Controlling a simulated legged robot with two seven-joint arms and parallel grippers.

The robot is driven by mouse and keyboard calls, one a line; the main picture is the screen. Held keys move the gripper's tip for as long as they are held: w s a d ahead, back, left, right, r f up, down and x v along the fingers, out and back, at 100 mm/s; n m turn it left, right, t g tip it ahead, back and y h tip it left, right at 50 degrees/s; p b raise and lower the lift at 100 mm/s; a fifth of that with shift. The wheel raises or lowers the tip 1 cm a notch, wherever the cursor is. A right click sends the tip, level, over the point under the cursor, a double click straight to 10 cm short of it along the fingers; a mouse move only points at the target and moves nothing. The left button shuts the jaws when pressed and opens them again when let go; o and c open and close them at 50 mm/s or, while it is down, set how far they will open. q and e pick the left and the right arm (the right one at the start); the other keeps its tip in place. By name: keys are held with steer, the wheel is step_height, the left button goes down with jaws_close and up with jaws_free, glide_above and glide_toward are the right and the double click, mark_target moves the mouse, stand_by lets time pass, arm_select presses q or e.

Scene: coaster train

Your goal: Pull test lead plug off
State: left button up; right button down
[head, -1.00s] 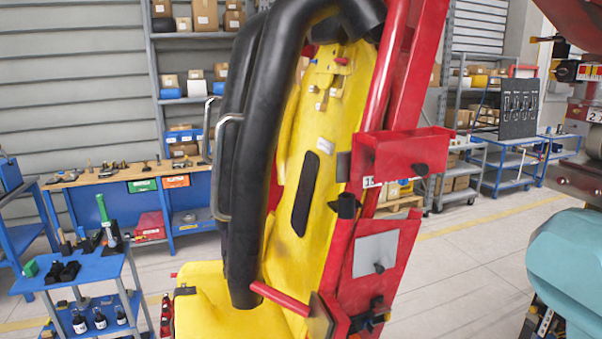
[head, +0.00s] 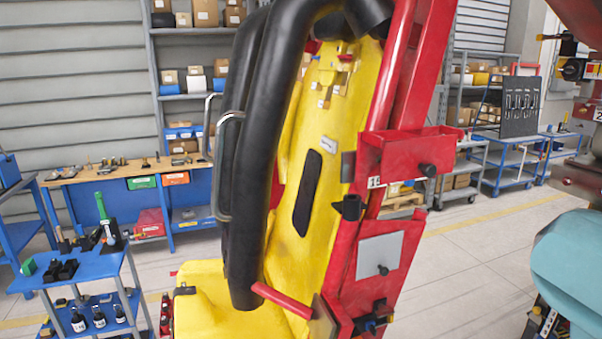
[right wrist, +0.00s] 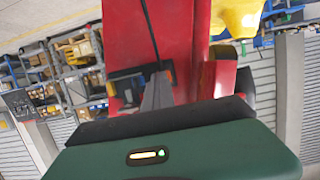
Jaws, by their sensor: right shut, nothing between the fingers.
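I cannot make out the test lead plug for certain. In the head view, a small dark fitting with blue and yellow bits (head: 372,319) sits low on the red seat frame (head: 428,80). My right gripper (right wrist: 157,88) shows in the right wrist view, shut and empty, with its narrow dark fingers in front of a red panel (right wrist: 180,30). A thin dark line, perhaps a lead (right wrist: 151,30), runs down the panel towards the fingertips. A dark box-like part (right wrist: 125,86) is just left of the fingers. Neither gripper shows in the head view.
The yellow seat (head: 325,130) has black restraint tubes (head: 262,140) in front. A red box (head: 410,150) and grey plate (head: 380,255) are on the frame. A blue tool cart (head: 85,268) stands lower left. A teal rounded body (head: 570,265) fills the right edge.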

steer(key=shift+s+a, duration=0.15)
steer(key=shift+a, duration=0.1)
stand_by(0.4)
steer(key=c, duration=2.1)
jaws_free()
steer(key=shift+f, duration=0.1)
steer(key=shift+c, duration=0.2)
steer(key=o, duration=0.4)
steer(key=shift+d, duration=0.1)
steer(key=shift+o, duration=0.2)
steer(key=shift+d, duration=0.1)
